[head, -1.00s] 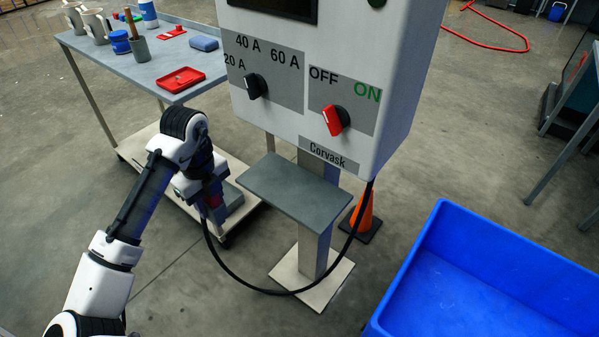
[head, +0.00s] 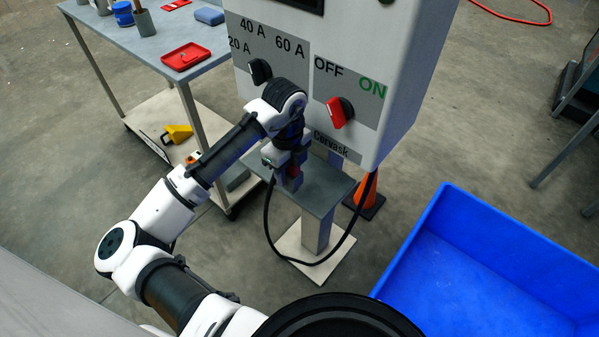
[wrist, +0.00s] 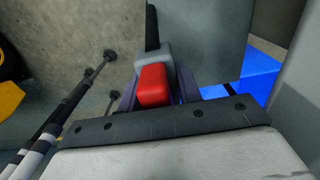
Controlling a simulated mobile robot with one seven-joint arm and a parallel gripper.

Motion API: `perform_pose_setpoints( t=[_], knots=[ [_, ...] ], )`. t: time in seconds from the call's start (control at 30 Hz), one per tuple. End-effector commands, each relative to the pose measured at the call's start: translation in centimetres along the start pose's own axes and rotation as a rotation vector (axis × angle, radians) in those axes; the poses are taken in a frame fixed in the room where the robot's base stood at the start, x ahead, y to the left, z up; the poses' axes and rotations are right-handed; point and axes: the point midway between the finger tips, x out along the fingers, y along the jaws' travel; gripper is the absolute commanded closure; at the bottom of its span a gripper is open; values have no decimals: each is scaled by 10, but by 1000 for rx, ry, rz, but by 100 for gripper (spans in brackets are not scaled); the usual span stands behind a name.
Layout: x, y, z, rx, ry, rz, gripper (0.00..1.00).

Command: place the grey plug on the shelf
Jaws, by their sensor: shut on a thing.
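The plug (wrist: 156,58) has a grey body with a red block on its near side, and a black cable runs from it in the wrist view. My gripper (head: 288,181) is shut on the plug, with a finger on either side of it in the wrist view. In the head view the gripper and plug are in front of the left part of the grey shelf (head: 327,190), which sticks out below the white switch cabinet. My arm hides part of the shelf. I cannot tell whether the plug touches it.
The cabinet (head: 400,110) carries a black knob (head: 260,70) and a red switch (head: 338,112) above the shelf. The cable (head: 270,235) loops down and back up to the cabinet. A table (head: 150,45) stands left, a blue bin (head: 450,215) right, an orange cone (head: 368,192) behind.

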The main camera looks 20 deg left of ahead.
Motion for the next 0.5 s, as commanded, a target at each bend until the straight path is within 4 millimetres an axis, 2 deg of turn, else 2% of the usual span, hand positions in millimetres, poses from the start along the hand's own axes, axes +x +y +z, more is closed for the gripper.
perform_pose_setpoints(
  t=[0.27, 0.5],
  knots=[
    [-2, -18, -18, 3, -1, -1, 100],
    [29, -18, -19, -1, 0, -1, 100]
  ],
)
